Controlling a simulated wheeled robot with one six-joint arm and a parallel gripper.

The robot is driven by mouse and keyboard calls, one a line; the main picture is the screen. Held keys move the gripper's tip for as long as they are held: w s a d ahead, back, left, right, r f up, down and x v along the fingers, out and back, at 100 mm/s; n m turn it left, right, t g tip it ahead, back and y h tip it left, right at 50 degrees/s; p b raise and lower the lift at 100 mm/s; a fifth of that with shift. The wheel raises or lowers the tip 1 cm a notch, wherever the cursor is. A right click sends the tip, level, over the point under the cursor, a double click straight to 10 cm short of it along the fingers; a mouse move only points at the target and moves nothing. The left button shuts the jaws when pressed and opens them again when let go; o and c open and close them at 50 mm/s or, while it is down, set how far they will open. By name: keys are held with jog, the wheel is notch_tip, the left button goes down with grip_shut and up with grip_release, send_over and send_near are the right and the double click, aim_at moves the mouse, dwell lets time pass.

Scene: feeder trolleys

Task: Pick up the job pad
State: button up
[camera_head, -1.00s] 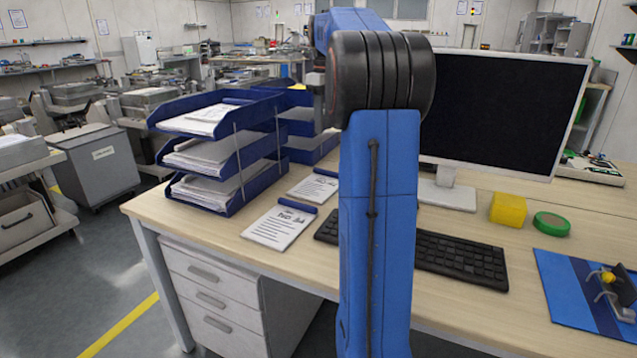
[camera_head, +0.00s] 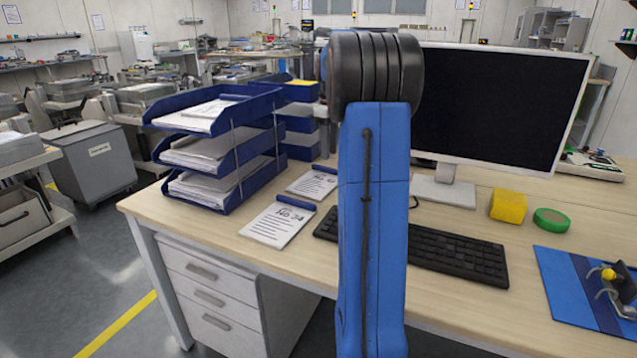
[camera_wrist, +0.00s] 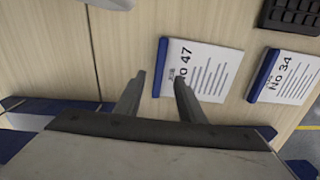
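Two white pads with blue top bands lie flat on the desk. The pad marked No 34 (camera_head: 279,226) is nearer the front edge, and it also shows at the right in the wrist view (camera_wrist: 285,78). The other pad (camera_head: 313,184) lies behind it, partly hidden by my arm; in the wrist view it reads 47 (camera_wrist: 205,72). My gripper (camera_wrist: 159,76) is open and empty, its fingers apart. The height above the desk is hard to tell. The head view does not show the gripper.
A blue three-tier paper tray (camera_head: 225,150) stands left of the pads. A black keyboard (camera_head: 455,254), monitor (camera_head: 500,110), yellow block (camera_head: 508,207), green roll (camera_head: 551,221) and blue mat (camera_head: 570,290) are to the right. Bare desk lies in front of pad 34.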

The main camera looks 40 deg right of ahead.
aim_at(328, 168)
jog(key=shift+w+f, duration=0.2)
jog(key=shift+f, duration=2.85)
jog(key=shift+c, duration=0.6)
grip_shut()
